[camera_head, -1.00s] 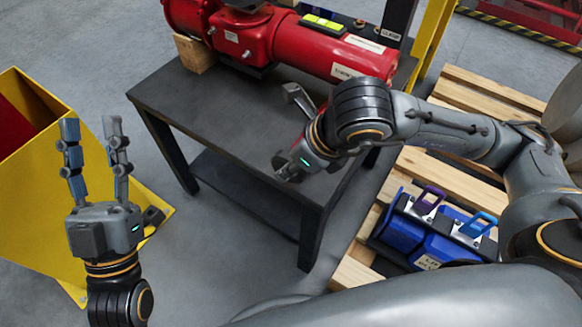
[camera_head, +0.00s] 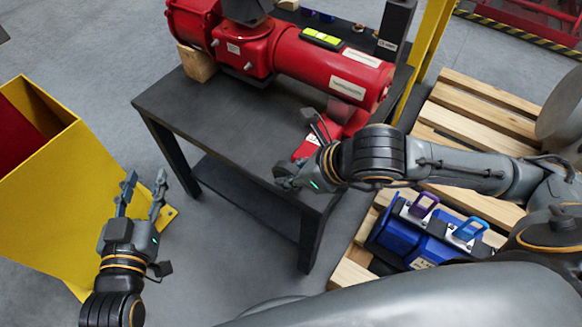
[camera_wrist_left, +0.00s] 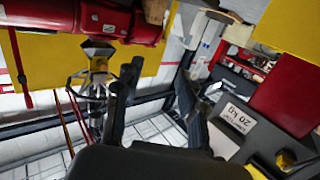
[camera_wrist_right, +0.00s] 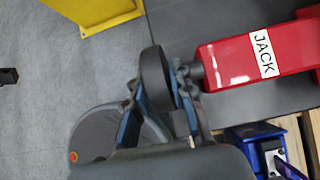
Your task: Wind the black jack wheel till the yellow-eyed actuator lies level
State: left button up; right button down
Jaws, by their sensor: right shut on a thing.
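The red actuator (camera_head: 310,66) lies across the dark table, with a yellow-green eye window (camera_head: 321,38) on top. Its left end rests by a wooden block; its right end is above the red jack (camera_head: 345,118). I cannot tell exactly how level it is. In the right wrist view the jack body (camera_wrist_right: 250,58) carries a JACK label, and the black jack wheel (camera_wrist_right: 153,80) stands out from its end. My right gripper (camera_wrist_right: 164,75) is shut on the wheel's rim; the head view partly hides this. My left gripper (camera_head: 145,180) is open and empty, away from the table.
A yellow bin (camera_head: 50,180) stands at the left. The table's bare top (camera_head: 220,105) has free room in front of the actuator. A wooden pallet (camera_head: 480,115) at the right holds a blue case (camera_head: 425,245) with purple and blue handles.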

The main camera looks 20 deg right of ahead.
jog(key=shift+w+t, duration=0.1)
jog(key=shift+t, duration=0.2)
pick_arm(q)
jog(key=shift+s+a+f+g, duration=0.1)
jog(key=shift+a+f+g, duration=0.1)
jog(key=shift+f+g, duration=0.4)
pick_arm(e)
jog(key=shift+y, duration=0.3)
pick_arm(q)
jog(key=shift+d+r+t, duration=0.1)
jog(key=shift+r+t, duration=0.15)
jog(key=shift+t, duration=0.15)
pick_arm(e)
jog(key=shift+d, duration=0.1)
pick_arm(q)
jog(key=shift+r, duration=0.1)
pick_arm(e)
jog(key=shift+t, duration=0.3)
pick_arm(q)
jog(key=shift+d+r, duration=0.1)
jog(key=shift+r, duration=0.1)
pick_arm(e)
jog(key=shift+t+y, duration=0.3)
jog(key=shift+y, duration=0.1)
jog(key=c, duration=1.2)
grip_release()
jog(key=shift+o, duration=0.2)
